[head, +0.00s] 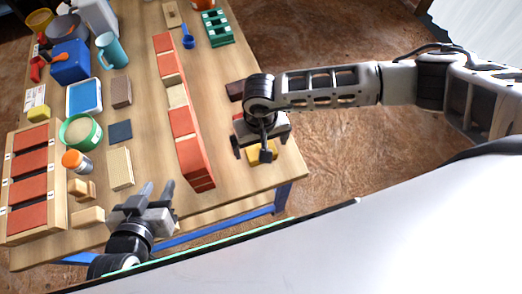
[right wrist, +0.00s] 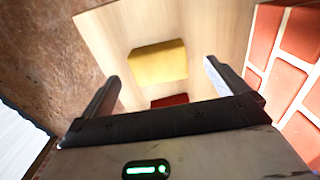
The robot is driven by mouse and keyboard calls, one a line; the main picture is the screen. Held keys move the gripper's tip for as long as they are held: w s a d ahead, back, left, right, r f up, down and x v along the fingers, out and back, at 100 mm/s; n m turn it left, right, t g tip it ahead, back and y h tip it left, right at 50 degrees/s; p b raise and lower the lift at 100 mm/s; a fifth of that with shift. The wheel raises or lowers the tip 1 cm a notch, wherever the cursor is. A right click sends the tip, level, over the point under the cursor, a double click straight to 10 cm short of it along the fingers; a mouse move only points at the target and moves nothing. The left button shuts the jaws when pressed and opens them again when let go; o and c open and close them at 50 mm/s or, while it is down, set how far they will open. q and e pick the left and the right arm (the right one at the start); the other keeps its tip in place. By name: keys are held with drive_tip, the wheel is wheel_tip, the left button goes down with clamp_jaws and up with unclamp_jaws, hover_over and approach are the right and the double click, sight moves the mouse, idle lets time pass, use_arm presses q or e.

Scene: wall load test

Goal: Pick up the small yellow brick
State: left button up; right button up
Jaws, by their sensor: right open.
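The small yellow brick (head: 254,158) lies on the wooden table near its right front corner. It also shows in the right wrist view (right wrist: 157,62), lying flat. My right gripper (head: 252,150) points down over the brick and hides part of it in the head view. In the right wrist view, its open fingers (right wrist: 161,70) appear to either side of the brick, with a gap on each side. Whether the fingertips are down at the brick's height I cannot tell. My left gripper (head: 156,190) is open and empty by the table's front edge.
A red brick wall (head: 186,130) with one pale block stands left of the yellow brick. A dark red brick (head: 235,91) lies behind my right gripper.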

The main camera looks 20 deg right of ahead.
wheel_tip(320, 180, down, 4)
drive_tip(key=shift+w+d+f, duration=0.1)
drive_tip(key=shift+w+f, duration=0.05)
drive_tip(key=c, duration=1.3)
drive_tip(key=shift+o, duration=0.2)
drive_tip(key=shift+r, duration=0.3)
drive_tip(key=r, duration=0.3)
drive_tip(key=shift+s+a+r, duration=0.2)
drive_tip(key=shift+s+r, duration=0.1)
drive_tip(key=shift+s, duration=0.05)
drive_tip(key=s+a+r, duration=0.4)
drive_tip(key=s+r, duration=0.5)
drive_tip(key=s, duration=0.3)
drive_tip(key=shift+s+a+b, duration=0.2)
drive_tip(key=shift+a+b, duration=0.15)
drive_tip(key=shift+b, duration=0.1)
